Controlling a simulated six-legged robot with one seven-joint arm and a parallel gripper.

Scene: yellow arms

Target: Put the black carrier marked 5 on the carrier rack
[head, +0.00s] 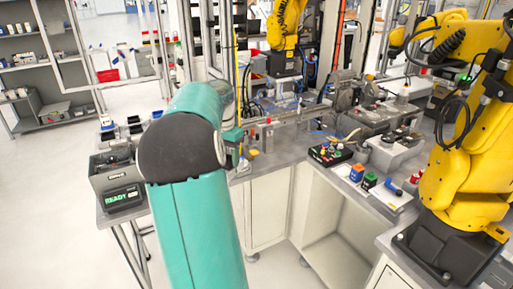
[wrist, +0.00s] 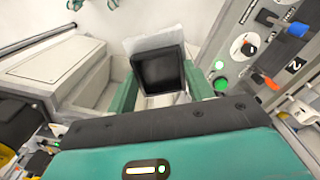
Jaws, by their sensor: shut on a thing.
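In the wrist view my gripper (wrist: 162,88) has its two green fingers on either side of a black carrier (wrist: 160,70) and is shut on it. The carrier shows a dark square face with a pale, translucent-looking edge at its top. No number 5 can be read on it. I cannot tell for sure which thing is the carrier rack.
In the wrist view a control panel (wrist: 258,50) with knobs and a green button stands close at right, and a grey box (wrist: 62,68) at left. In the head view a READY display (head: 124,198) and grey bin (head: 112,170) stand left; a yellow arm (head: 455,165) stands right.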

